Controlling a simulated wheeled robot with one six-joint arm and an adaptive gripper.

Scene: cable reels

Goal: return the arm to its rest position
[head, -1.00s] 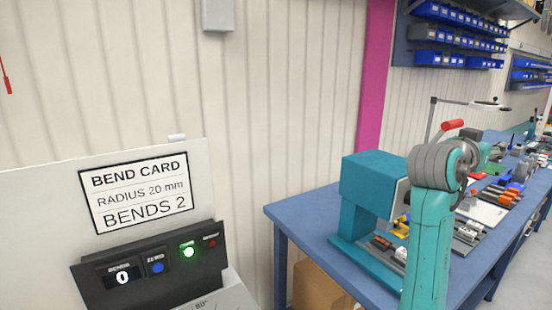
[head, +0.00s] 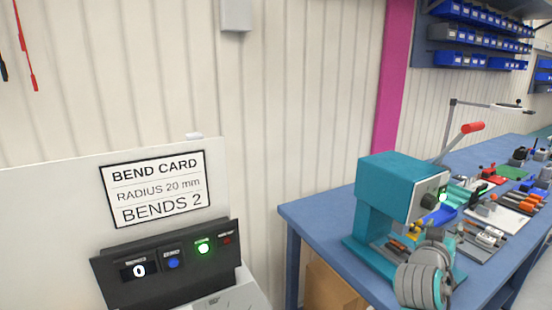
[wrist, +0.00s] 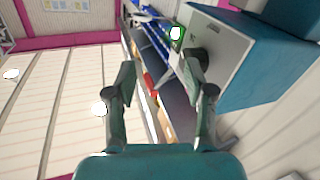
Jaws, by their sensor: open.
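My gripper (wrist: 162,85) shows in the wrist view with its two fingers apart and nothing between them. Beyond the fingers are the teal machine (wrist: 268,65) on the right and a blurred, tilted view of the workshop. In the head view, part of my arm (head: 425,275) stands low at the right, in front of the blue bench.
The teal press-like machine (head: 392,183) stands on the blue bench (head: 318,212), with several tools and parts behind it. At the left, a bend card (head: 155,188) reads radius 20 mm, bends 2. Below it, a control panel (head: 165,266) shows 0 and a lit green button.

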